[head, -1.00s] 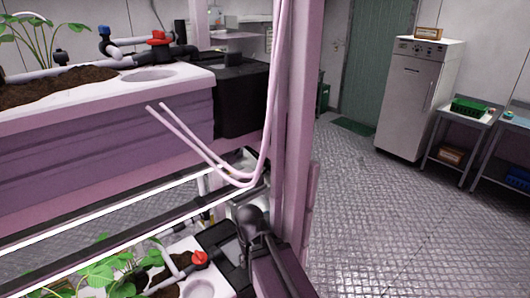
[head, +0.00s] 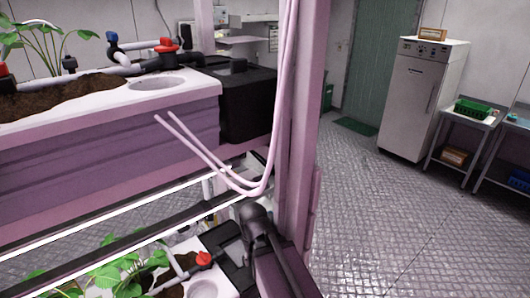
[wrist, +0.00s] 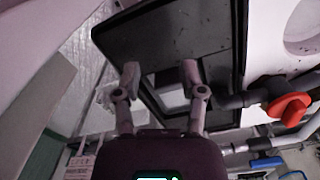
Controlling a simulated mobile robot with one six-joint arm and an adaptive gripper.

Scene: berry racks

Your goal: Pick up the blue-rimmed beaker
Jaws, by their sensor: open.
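I cannot make out a blue-rimmed beaker in either view. My gripper (wrist: 160,72) shows in the wrist view with its two fingers spread apart and nothing between them. Behind the fingers is a black box (wrist: 215,25) with an opening in its top. It cannot be told whether the fingers touch the box. My gripper is not clearly visible in the head view.
A plant rack with a pink post (head: 300,130) and a white planter (head: 205,90) fills the left. A red valve (wrist: 288,107) is right of my fingers. Open metal floor (head: 400,220) lies right, before a white cabinet (head: 415,105) and a green crate (head: 472,108).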

